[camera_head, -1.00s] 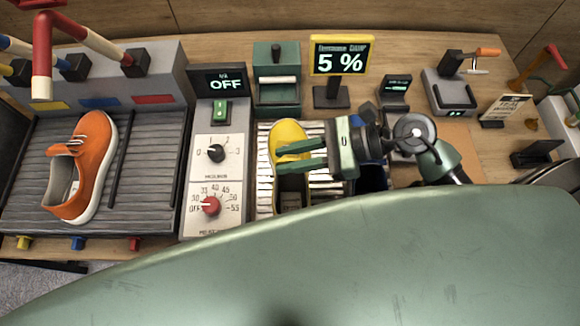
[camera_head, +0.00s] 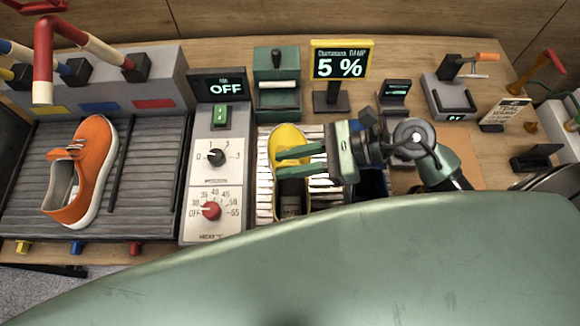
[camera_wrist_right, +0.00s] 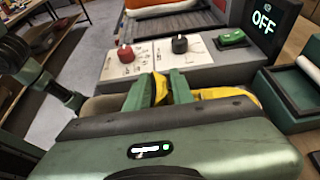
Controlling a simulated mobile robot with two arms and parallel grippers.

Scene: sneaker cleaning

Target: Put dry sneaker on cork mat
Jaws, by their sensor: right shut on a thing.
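The yellow sneaker (camera_head: 289,135) lies on a pale slatted rack (camera_head: 264,200), toe toward the back, its heel end partly hidden behind my green body. My right gripper (camera_head: 280,162) comes in from the right and is shut on the sneaker's upper. In the right wrist view the sneaker's yellow upper (camera_wrist_right: 224,93) shows beside and between the fingers (camera_wrist_right: 160,82). A tan patch (camera_head: 470,150), which looks like the cork mat, lies right of the rack, partly covered by my right arm. My left gripper is not in view.
An orange sneaker (camera_head: 92,165) lies on a grey ribbed tray at left. A control panel with an OFF display (camera_head: 226,88) stands beside the rack. A 5 % display (camera_head: 341,62) and a green roller device (camera_head: 277,95) stand behind it. Small stands and tools crowd the right.

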